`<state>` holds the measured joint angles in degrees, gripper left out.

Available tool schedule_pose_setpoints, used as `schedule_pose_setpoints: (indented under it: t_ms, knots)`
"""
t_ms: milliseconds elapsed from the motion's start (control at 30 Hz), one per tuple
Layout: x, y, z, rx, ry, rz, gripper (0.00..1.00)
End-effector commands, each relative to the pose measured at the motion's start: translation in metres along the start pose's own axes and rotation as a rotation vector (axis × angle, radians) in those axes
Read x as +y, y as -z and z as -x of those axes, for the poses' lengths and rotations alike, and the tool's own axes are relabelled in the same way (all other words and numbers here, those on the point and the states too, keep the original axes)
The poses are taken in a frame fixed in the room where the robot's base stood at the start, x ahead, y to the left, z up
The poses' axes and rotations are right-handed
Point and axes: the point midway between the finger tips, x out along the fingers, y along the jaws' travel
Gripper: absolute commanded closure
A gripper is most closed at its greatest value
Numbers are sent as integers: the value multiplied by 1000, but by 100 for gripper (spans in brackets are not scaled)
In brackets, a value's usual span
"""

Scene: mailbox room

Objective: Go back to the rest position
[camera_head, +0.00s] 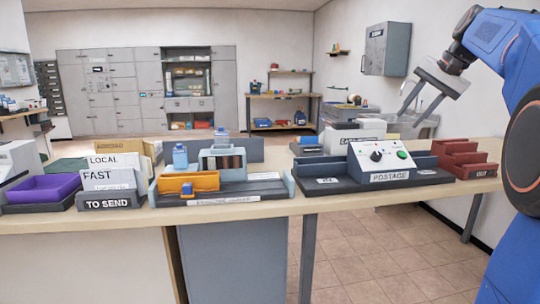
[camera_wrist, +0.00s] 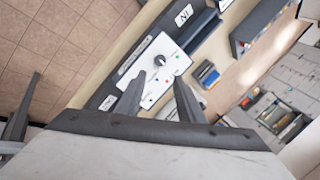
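My gripper (camera_head: 417,99) is at the upper right in the head view, raised in the air to the right of the postage machine and well above the counter. Its two fingers are spread apart with nothing between them. In the wrist view my gripper (camera_wrist: 156,88) also shows two separated fingers. Beyond them is the white postage machine (camera_wrist: 148,66) with its dark knob and coloured buttons. In the head view the postage machine (camera_head: 390,178) stands on the counter, with a knob and a green button on its sloped face.
The counter (camera_head: 275,208) spans the view. On it are a purple tray (camera_head: 44,188), sorting slots marked LOCAL and FAST (camera_head: 112,175), a stamping station with an orange part (camera_head: 188,182), and a red OUT tray (camera_head: 466,160). A grey wall box (camera_head: 386,49) hangs near my gripper.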

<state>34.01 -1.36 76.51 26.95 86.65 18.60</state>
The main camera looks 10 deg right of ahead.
Motion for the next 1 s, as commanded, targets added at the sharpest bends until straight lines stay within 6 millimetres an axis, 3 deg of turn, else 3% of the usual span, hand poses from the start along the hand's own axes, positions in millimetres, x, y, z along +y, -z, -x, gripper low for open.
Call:
schedule_pose_setpoints:
  t_ms: [267, 467, 767, 1000]
  knots:
    - [9, -92, -34, -6, -57, 135, 65]
    - [36, -170, -67, -7, -110, 272, 65]
    - [105, -281, -118, -6, -179, 505, 65]
    - [178, -358, -162, -5, -223, 712, 65]
